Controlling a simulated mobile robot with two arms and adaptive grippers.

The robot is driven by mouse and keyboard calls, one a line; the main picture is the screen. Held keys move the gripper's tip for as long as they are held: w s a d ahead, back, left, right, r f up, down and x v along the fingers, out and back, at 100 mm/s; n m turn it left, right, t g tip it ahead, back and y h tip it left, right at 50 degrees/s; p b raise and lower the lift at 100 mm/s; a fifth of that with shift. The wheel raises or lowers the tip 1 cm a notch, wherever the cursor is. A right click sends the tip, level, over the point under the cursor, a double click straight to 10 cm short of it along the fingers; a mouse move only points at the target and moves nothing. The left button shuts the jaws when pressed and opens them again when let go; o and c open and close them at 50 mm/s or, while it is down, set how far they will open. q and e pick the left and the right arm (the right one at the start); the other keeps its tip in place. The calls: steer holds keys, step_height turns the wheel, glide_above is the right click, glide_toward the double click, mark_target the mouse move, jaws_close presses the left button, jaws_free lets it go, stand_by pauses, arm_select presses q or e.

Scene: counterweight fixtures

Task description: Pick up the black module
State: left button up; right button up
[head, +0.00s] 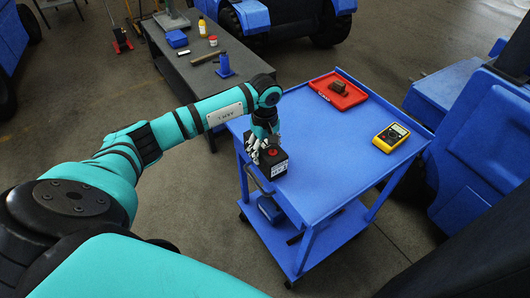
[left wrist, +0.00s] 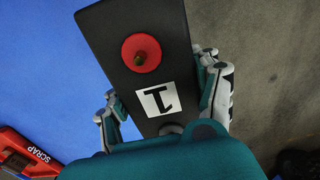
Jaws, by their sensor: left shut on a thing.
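The black module (head: 279,168) is a dark box with a red round part on top and a white label. It is at the left edge of the blue cart top (head: 312,178) in the head view. My left gripper (head: 262,155) is shut on it from the left side. In the left wrist view the module (left wrist: 117,30) fills the middle, with its red part and a white label bearing a dark mark. The left gripper's fingers (left wrist: 163,98) lie along both sides of it. I cannot tell whether the module touches the cart. My right gripper is not in view.
A red tray (head: 318,86) marked SCRAP holds a brown object (head: 337,87) at the cart's back. A yellow multimeter (head: 391,137) lies at the right edge. A dark bench (head: 190,76) with tools stands behind my left arm. The cart's middle is clear.

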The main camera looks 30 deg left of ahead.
arm_select(q)
steer(key=shift+c, duration=1)
steer(key=shift+w+r, duration=0.15)
steer(key=shift+r, duration=0.15)
